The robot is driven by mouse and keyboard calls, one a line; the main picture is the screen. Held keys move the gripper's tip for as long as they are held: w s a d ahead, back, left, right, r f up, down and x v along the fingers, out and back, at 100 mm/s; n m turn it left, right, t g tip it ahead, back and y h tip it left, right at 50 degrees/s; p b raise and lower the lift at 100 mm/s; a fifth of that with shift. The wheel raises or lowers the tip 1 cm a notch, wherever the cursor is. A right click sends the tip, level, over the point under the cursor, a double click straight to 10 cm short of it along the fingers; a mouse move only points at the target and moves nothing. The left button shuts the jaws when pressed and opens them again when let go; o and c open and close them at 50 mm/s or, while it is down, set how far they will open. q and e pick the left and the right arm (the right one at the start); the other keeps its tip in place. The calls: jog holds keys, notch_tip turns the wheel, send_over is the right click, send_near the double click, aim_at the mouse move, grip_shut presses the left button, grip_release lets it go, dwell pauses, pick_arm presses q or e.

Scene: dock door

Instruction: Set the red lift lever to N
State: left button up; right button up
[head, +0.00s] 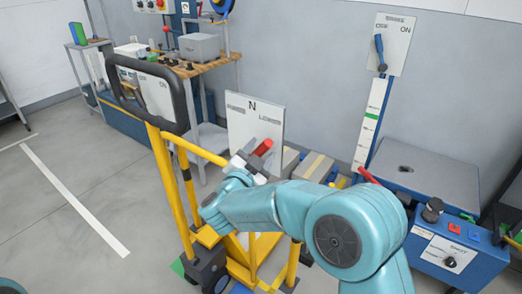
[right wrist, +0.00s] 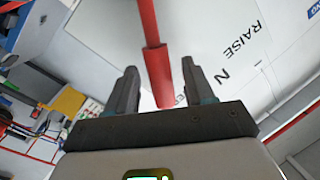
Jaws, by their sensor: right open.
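The white lever plate (head: 243,118) carries RAISE at its left, N at the top middle and a partly readable LOWER at its right. The red lift lever (head: 263,147) shows as a short red grip low on the plate's right side, to the right of N and below the LOWER mark. My right gripper (head: 243,164) is at the lever, and my arm hides the parts below. In the right wrist view the red lever (right wrist: 158,74) reaches down between the open fingers of my right gripper (right wrist: 159,72), with gaps on both sides. My left gripper is out of view.
A yellow frame with a black handle (head: 182,98) stands left of the plate. A grey-topped blue unit (head: 425,168) and a blue control box (head: 455,262) stand right. The floor at left is open.

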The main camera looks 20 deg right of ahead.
jog(key=shift+w+d, duration=0.45)
jog(key=shift+w, duration=0.1)
